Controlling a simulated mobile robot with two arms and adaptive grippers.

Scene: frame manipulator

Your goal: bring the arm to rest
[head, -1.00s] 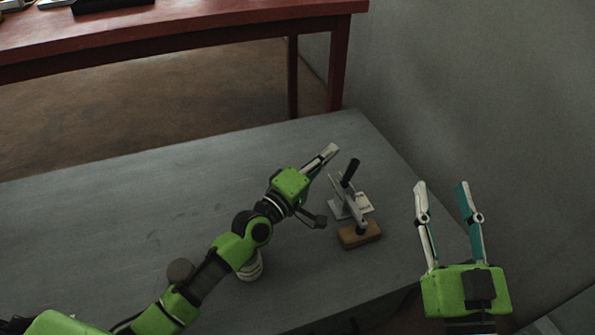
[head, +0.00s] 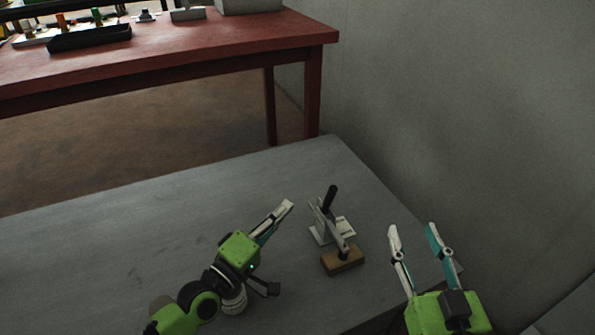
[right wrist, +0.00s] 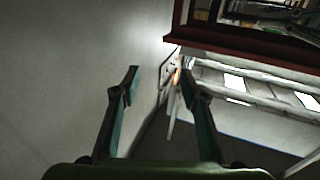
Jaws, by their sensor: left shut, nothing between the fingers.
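My left gripper (head: 285,210) is shut with nothing in it, above the grey table, left of a small metal device with a black handle (head: 329,199) on a wooden block (head: 342,261). A visible gap separates its fingertips from the device. My right gripper (head: 412,232) is open and empty, to the right of the device near the table's right edge. Its two spread fingers also show in the right wrist view (right wrist: 158,82), with nothing between them.
The grey table (head: 120,245) is bare on its left side. A red table (head: 180,62) stands behind it, holding a black tray (head: 90,38) and several small items. A grey wall (head: 470,110) closes off the right side.

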